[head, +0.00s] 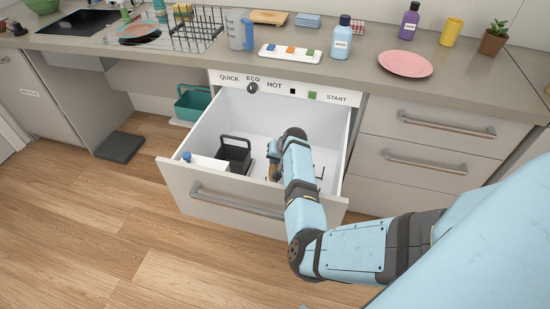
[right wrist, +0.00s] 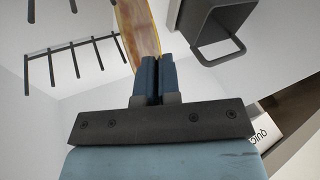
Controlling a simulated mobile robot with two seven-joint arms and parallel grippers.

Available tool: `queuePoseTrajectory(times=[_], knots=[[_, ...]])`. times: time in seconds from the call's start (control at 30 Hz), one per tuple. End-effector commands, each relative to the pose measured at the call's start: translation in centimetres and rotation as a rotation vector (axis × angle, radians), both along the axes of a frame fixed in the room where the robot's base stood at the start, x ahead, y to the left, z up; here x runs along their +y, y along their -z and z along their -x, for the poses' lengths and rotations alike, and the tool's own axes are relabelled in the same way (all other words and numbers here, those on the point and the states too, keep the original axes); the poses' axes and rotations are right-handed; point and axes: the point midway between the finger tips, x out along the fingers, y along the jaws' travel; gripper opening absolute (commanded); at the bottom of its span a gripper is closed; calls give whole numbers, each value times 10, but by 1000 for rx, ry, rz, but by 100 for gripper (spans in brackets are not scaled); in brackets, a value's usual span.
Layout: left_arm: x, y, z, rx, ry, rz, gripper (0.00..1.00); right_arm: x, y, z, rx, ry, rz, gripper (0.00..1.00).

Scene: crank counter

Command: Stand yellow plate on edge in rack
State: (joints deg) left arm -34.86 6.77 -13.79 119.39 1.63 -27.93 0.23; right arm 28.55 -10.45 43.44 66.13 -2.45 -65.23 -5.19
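The yellow plate (right wrist: 140,28), yellow-rimmed with brown stains, shows steeply tilted, nearly edge-on, in the right wrist view. My right gripper (right wrist: 158,62) is shut on it, the two fingers almost together at its edge. In the head view my right arm reaches down into the open drawer and hides most of the gripper; a small brownish part of the plate (head: 272,173) shows beside it. My left gripper is not in view.
A black caddy (right wrist: 215,25) stands in the white drawer (head: 215,122), near the plate. A white box with a blue cap (head: 187,157) is at the drawer's front left. The counter above holds a wire rack (head: 197,32), a jug (head: 240,32) and a pink plate (head: 405,64).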

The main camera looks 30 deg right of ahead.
Motion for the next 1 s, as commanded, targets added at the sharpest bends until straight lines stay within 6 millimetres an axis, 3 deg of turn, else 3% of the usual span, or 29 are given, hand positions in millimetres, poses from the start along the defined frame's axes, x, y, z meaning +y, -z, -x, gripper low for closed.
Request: queuePoseTrajectory(times=[0.27,0.43,0.8,1.0], knots=[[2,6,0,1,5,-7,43,0,9,0,-1,0,0,0],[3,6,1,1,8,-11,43,0,9,0,0,0,0,34],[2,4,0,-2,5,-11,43,0,9,0,1,0,0,34],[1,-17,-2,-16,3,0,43,-6,-26,17,-1,1,3,34]])
